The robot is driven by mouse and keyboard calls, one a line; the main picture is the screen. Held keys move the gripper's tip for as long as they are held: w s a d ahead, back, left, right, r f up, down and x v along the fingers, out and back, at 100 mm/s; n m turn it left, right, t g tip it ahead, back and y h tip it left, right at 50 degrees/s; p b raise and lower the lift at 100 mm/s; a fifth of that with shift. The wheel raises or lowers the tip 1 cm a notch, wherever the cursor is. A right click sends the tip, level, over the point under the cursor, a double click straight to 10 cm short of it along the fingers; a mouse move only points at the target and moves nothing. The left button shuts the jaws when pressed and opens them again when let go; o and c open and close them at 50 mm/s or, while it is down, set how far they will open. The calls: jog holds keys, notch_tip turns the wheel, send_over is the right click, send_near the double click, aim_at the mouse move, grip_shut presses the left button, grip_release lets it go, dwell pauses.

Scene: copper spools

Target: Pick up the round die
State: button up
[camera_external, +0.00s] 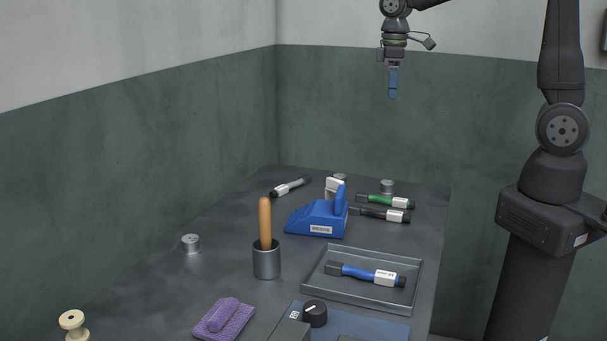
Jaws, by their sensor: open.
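No part is plainly marked as the round die. Small silvery round metal pieces stand on the dark table: one alone at the left (191,243), one at the back right (387,187), and one at the back (340,177), partly hidden behind a white-topped object. I cannot tell which of them is the die. My gripper (392,95), with blue fingers seen edge-on, hangs high above the far end of the table. It points down, is open and touches nothing.
A blue block (316,217) and a metal cup (266,262) with an upright wooden handle stand mid-table. A grey tray (318,290) holds a blue-handled tool. Green- (384,201) and black-handled (380,214) tools lie behind. A purple cloth (224,320) lies in front.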

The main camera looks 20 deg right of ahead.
notch_tip(320, 180, down, 10)
jog(key=r+n, duration=0.1)
jog(key=n, duration=0.3)
send_over(388, 183)
notch_tip(388, 183, down, 12)
jog(key=shift+d+r, duration=0.1)
jog(key=shift+d, duration=0.05)
jog(key=shift+w+f, duration=0.1)
jog(key=shift+f, duration=2.8)
jog(key=c, duration=1.3)
jog(key=shift+o, duration=0.2)
